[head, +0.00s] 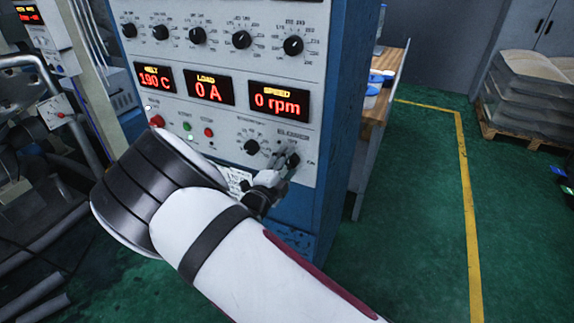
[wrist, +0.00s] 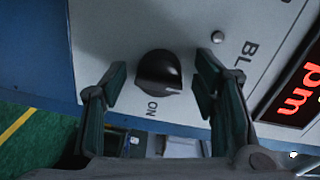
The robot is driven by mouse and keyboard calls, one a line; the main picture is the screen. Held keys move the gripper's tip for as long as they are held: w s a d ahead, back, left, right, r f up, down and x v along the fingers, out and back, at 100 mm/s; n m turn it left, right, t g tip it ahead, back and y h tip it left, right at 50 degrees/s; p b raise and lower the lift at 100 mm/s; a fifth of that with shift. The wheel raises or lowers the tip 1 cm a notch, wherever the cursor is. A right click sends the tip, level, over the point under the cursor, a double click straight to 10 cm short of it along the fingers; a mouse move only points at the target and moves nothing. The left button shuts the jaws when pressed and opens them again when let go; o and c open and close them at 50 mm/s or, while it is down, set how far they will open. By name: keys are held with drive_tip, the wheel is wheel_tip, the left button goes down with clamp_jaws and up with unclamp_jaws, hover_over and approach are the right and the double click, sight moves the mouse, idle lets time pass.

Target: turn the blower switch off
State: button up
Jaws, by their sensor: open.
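The blower switch is a round black knob (wrist: 158,72) on the light grey panel. In the wrist view it lies between the two fingertips of my open gripper (wrist: 162,76), with a gap on each side. A pale mark shows on the knob's edge, on the side towards the word ON. Part of the BLOWER label shows to the right, cut by a finger. In the head view my gripper (head: 279,167) is at the panel's lower right, and its fingers partly cover the same knob (head: 293,159).
Another black knob (head: 251,147) sits just left of the switch. Red and green buttons (head: 187,126) are further left. Lit displays (head: 278,101) and a row of dials are above. The blue cabinet side (head: 338,110) borders open green floor (head: 425,210) on the right.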

drive_tip(key=v, duration=1.2)
